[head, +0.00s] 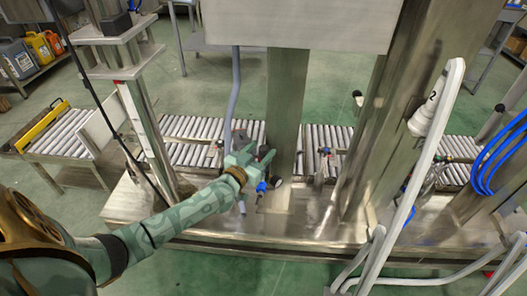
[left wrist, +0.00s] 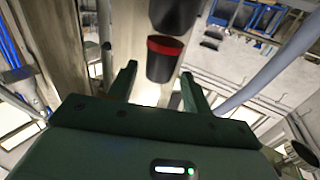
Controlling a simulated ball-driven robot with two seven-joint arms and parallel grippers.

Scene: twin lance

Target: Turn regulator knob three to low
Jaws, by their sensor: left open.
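My left gripper (head: 262,156) is open in front of the steel column of the machine in the head view. In the left wrist view my open fingers (left wrist: 158,88) point toward a black cylindrical knob with a red band (left wrist: 164,62). The knob appears between the fingertips, and I see no finger closed on it. A second black cylinder (left wrist: 173,14) shows just above it. No number or low mark is readable, so I cannot tell whether this is knob three. A blue fitting (head: 261,187) hangs just below my gripper in the head view. My right gripper is not in view.
A steel post (head: 288,90) stands right behind my gripper. A grey hose (head: 234,85) runs down beside it. Roller conveyors (head: 185,130) lie behind. White pipes (head: 425,150) and blue coiled hose (head: 490,165) are at right. Green floor (head: 215,262) is open in front.

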